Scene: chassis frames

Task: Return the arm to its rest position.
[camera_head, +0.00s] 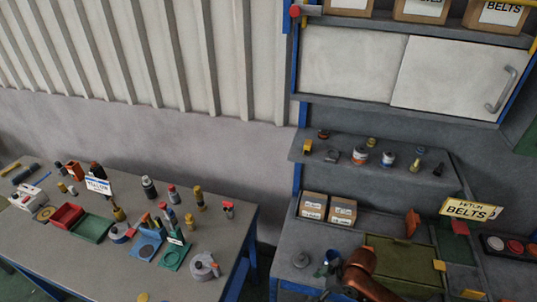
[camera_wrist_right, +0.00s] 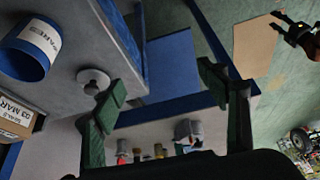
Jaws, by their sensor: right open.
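My right gripper (camera_wrist_right: 160,82) is open in the right wrist view. Its two dark green finger pads stand wide apart with nothing between them. Behind the gap are a blue panel, table edges and floor. In the head view an orange-brown link of my arm (camera_head: 362,272) comes in at the bottom, over the front of the right workbench (camera_head: 285,238). The fingers cannot be made out there.
A blue labelled cup (camera_wrist_right: 30,52) and a pale round disc-like part (camera_wrist_right: 93,80) are left of the right gripper. Two cardboard boxes (camera_head: 313,206) and an olive green tray (camera_head: 400,262) are on the right bench. The left table (camera_head: 120,262) holds bottles and small trays; a gap separates it from the bench.

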